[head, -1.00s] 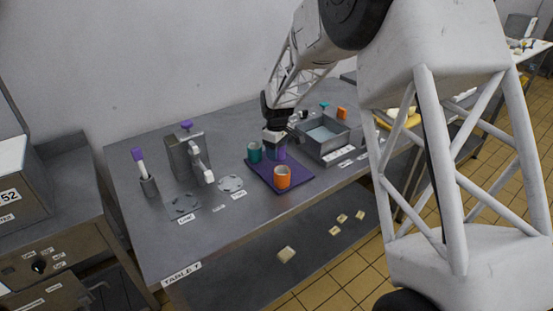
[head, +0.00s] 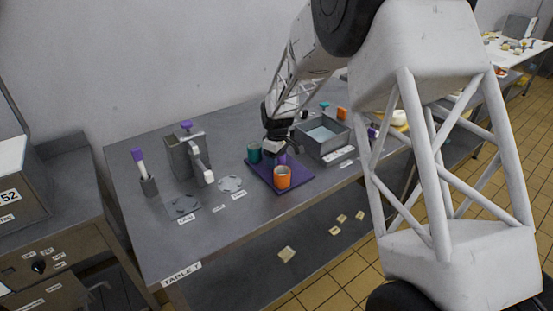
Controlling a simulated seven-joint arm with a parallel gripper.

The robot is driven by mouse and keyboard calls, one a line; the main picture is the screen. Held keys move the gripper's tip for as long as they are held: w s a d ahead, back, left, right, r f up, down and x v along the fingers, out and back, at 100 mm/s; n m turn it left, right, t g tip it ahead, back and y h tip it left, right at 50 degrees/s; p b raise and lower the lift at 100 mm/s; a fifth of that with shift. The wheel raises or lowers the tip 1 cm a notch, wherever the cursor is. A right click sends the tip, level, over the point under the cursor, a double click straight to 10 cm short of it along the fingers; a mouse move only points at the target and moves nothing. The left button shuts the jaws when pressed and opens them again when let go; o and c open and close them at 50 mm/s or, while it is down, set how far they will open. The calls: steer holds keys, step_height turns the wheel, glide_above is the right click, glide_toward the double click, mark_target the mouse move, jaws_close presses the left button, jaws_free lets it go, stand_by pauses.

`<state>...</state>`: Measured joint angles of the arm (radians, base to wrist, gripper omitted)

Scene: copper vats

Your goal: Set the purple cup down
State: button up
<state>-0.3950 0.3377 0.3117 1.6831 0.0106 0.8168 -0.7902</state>
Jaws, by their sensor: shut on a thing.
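The purple cup (head: 281,159) shows in part at the far side of the purple mat (head: 263,173), between a teal cup (head: 254,152) and an orange cup (head: 282,177). My gripper (head: 277,148) is shut on the purple cup from above. The jaws and the orange cup hide part of it. The cup is low over the mat; I cannot tell whether its base touches. The teal cup and the orange cup stand upright on the mat.
A grey open basin (head: 325,138) stands right of the mat. A metal dispenser (head: 186,158) with a purple knob and a holder (head: 149,186) with a purple-topped stick stand left. The front left of the table (head: 180,245) is clear.

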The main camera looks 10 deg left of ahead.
steer(key=shift+f, duration=0.15)
steer(key=o, duration=1)
steer(key=shift+c, duration=0.2)
step_height(320, 180, up, 12)
stand_by(0.7)
steer(key=shift+d+r, duration=0.1)
steer(key=shift+r, duration=0.15)
